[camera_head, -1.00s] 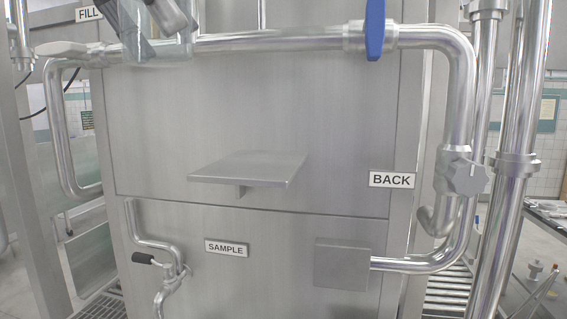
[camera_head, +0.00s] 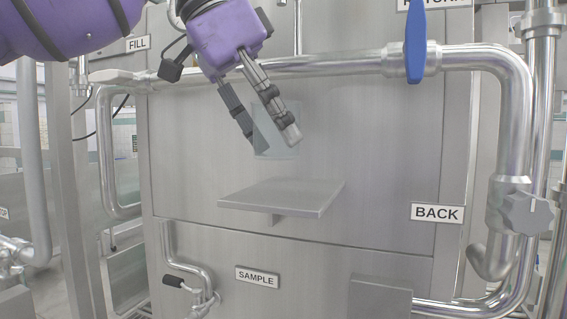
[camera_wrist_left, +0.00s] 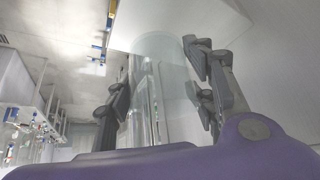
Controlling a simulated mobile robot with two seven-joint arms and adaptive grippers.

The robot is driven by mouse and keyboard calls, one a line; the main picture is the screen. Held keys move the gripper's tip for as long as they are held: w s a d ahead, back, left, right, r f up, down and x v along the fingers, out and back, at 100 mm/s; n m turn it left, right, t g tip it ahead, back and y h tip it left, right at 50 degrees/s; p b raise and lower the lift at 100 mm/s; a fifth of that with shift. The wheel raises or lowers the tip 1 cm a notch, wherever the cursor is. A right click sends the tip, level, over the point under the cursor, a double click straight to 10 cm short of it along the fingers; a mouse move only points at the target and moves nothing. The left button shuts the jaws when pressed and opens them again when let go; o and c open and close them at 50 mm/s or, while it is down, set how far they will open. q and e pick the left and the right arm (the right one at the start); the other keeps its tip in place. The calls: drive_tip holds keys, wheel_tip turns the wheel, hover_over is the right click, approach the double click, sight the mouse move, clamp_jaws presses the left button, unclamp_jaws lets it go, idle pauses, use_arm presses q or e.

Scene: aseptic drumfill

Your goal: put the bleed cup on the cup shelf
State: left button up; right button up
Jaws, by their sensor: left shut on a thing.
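My left gripper (camera_head: 266,132) comes in from the upper left and points down. It is shut on the bleed cup (camera_head: 274,138), a clear, see-through vessel whose outline is faint. The cup also shows between the fingers in the left wrist view (camera_wrist_left: 160,85). The gripper and cup are above the cup shelf (camera_head: 283,196), a flat grey metal plate sticking out from the panel. The shelf top is bare, with a visible gap below the cup. My right gripper is out of view.
A horizontal pipe (camera_head: 340,63) with a blue valve handle (camera_head: 415,40) runs behind the arm, above the shelf. The BACK label (camera_head: 437,213) and a valve knob (camera_head: 528,213) are at the right. A sample pipe (camera_head: 170,245) is at the lower left.

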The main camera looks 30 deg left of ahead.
sight(280, 155)
use_arm(q)
drive_tip(key=f, duration=0.1)
drive_tip(key=w+f, duration=0.1)
drive_tip(key=f, duration=0.2)
drive_tip(key=shift+w, duration=0.35)
drive_tip(key=shift+f, duration=0.6)
drive_tip(key=o, duration=1.1)
drive_tip(key=shift+f, duration=0.1)
drive_tip(key=shift+o, duration=0.2)
drive_tip(key=shift+s+a+r, duration=0.1)
drive_tip(key=shift+a+r, duration=0.05)
drive_tip(key=shift+r, duration=0.4)
drive_tip(key=v, duration=1.1)
drive_tip(key=shift+s+r+p, duration=0.1)
drive_tip(key=shift+p, duration=0.3)
